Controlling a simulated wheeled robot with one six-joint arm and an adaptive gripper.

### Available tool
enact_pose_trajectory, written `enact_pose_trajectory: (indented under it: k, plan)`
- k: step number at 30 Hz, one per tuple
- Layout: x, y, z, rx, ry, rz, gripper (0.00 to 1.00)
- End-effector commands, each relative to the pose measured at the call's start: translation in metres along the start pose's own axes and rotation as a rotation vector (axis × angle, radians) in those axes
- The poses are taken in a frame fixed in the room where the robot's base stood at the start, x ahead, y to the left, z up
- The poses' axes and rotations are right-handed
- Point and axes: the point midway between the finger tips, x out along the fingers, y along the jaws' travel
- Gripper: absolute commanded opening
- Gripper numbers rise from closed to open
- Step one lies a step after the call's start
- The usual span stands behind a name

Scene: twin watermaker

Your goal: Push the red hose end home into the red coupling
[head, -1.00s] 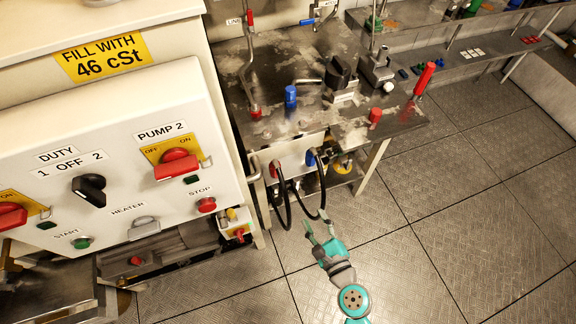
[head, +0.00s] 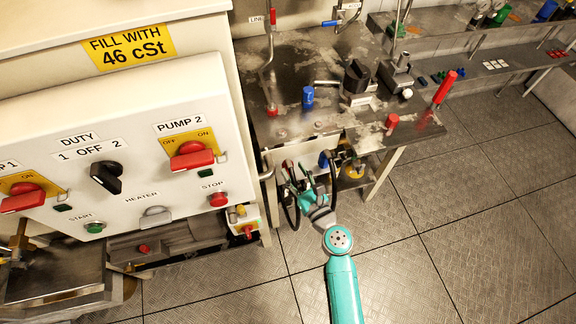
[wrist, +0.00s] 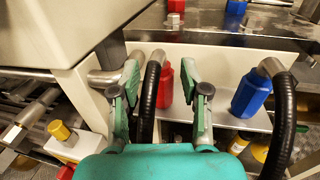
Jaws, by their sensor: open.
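My gripper (wrist: 160,76) is open in the wrist view, with one green-padded finger left and one right of the red hose fitting (wrist: 166,86). A metal elbow and black hose (wrist: 148,102) stand between the fingers, just left of the red body. I see no clear contact with either finger. I cannot tell the red hose end from the red coupling here, or how deep one sits in the other. In the head view my gripper (head: 297,184) is at the bench's front panel and partly hides the red fitting.
The blue hose fitting (wrist: 252,92) with its own black hose (wrist: 282,125) is close on the right. The grey bench top (head: 340,120) overhangs behind. The white control cabinet (head: 120,150) stands left. Open floor (head: 430,240) lies right.

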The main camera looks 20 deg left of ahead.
Motion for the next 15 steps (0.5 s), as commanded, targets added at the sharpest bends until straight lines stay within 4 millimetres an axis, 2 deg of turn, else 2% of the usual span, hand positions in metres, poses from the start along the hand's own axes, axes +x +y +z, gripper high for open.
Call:
enact_pose_trajectory:
  k: [9,15]
  plan:
    - [0.042,0.000,0.001,-0.001,-0.001,0.001,0.45]
    - [0.048,0.000,0.000,-0.001,0.000,-0.001,0.45]
